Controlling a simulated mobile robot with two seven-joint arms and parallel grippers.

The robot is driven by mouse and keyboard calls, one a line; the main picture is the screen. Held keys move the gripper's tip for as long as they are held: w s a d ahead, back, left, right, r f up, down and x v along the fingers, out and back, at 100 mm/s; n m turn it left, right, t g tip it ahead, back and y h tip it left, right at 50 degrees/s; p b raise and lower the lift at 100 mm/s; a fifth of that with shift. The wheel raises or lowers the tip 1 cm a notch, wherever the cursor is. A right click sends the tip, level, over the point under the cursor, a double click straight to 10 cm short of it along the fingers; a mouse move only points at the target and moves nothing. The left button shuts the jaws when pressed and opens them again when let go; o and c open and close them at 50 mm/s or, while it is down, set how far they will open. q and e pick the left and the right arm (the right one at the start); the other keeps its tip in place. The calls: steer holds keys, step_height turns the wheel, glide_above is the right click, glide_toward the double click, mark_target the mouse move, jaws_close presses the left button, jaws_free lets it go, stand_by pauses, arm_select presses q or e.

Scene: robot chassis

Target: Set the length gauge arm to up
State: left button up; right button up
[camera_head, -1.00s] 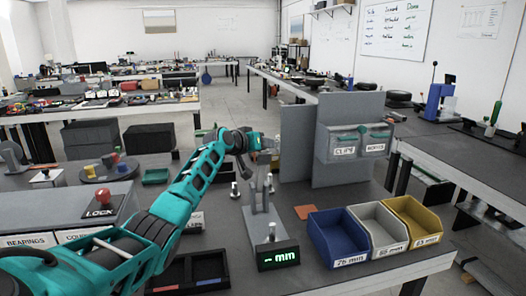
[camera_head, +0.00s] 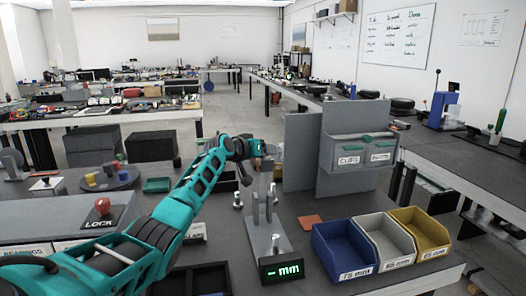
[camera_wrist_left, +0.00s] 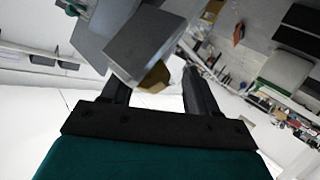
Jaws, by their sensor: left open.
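The length gauge (camera_head: 268,236) is a grey stand on the bench, with an upright part and a black display (camera_head: 282,270) showing a green dash and "mm". My left gripper (camera_head: 265,149) is at the top of the gauge's upright part, and its fingertips are hard to make out there. In the left wrist view, my left gripper (camera_wrist_left: 157,85) has its two dark fingers apart. A grey block (camera_wrist_left: 140,42) and a brass-coloured piece (camera_wrist_left: 155,77) show beyond and between the fingers; contact cannot be told. My right gripper is not in view.
Blue (camera_head: 340,250), grey (camera_head: 384,236) and yellow (camera_head: 418,233) bins stand right of the gauge. A grey panel (camera_head: 300,150) with labelled boxes stands behind it. A black tray (camera_head: 195,281) lies left of the display. A red LOCK knob (camera_head: 102,205) is at the left.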

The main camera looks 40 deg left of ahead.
arm_select(q)
steer(key=shift+d+f, duration=0.15)
steer(key=shift+f, duration=0.2)
steer(key=shift+s+r, duration=0.2)
steer(key=shift+s, duration=0.1)
steer(key=v, duration=1.2)
steer(key=shift+r, duration=0.2)
